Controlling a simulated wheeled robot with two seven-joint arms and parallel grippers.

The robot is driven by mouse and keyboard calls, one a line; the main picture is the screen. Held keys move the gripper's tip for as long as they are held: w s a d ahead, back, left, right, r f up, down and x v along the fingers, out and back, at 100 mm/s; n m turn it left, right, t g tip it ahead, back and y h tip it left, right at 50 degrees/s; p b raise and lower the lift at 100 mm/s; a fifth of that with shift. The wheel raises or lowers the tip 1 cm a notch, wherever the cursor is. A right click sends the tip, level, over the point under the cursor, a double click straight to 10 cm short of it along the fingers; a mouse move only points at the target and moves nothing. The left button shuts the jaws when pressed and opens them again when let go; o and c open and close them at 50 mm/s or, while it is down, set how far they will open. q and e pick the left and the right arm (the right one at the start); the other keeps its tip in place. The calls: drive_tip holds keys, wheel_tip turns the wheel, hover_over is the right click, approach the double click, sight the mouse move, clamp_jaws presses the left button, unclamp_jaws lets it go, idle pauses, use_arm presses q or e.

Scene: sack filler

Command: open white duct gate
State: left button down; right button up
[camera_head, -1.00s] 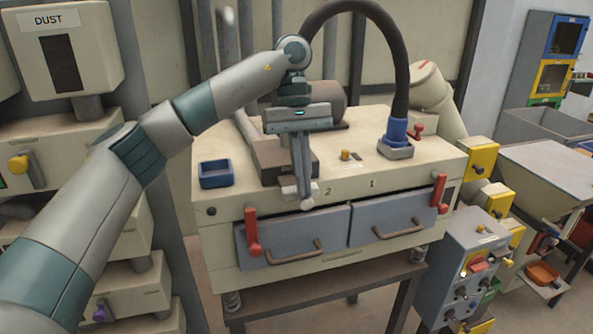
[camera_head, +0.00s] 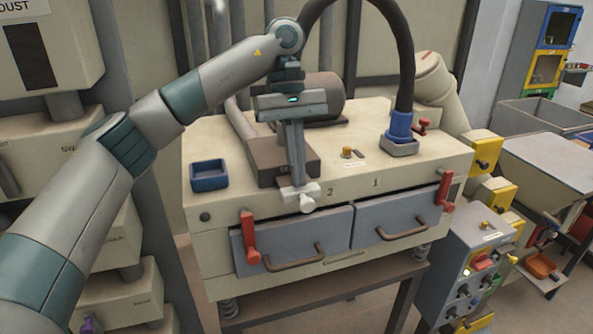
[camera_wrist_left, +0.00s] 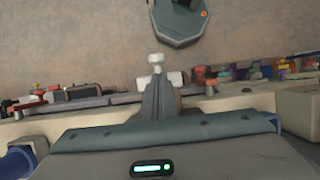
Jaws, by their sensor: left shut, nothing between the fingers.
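A small white T-shaped handle (camera_head: 307,203), which looks like the white duct gate, is at the front top edge of the cream machine (camera_head: 215,222), left of the number 2. My left gripper (camera_head: 298,182) points down at it with its fingers together and nothing between them. The fingertips are at or just in front of the handle, and I cannot tell if they touch it. In the left wrist view the white handle (camera_wrist_left: 156,60) shows beyond the tips of the left gripper (camera_wrist_left: 158,88). My right gripper is not in view.
Red levers (camera_head: 249,238) and (camera_head: 443,190) flank two grey drawers (camera_head: 290,238) below. A blue tray (camera_head: 209,176), a brown block (camera_head: 265,165) and a black hose on a blue collar (camera_head: 400,125) are on the machine top. A grey control box (camera_head: 465,255) stands right.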

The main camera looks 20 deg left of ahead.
use_arm(q)
drive_tip(key=shift+w+a+r, duration=0.15)
drive_tip(key=shift+w+a, duration=0.05)
drive_tip(key=shift+w, duration=0.1)
drive_tip(key=shift+s+r, duration=0.1)
drive_tip(key=shift+r, duration=1.2)
drive_tip(key=v, duration=0.6)
drive_tip(key=shift+w+a+r, duration=0.2)
drive_tip(key=shift+w+r, duration=0.05)
drive_tip(key=shift+w, duration=0.1)
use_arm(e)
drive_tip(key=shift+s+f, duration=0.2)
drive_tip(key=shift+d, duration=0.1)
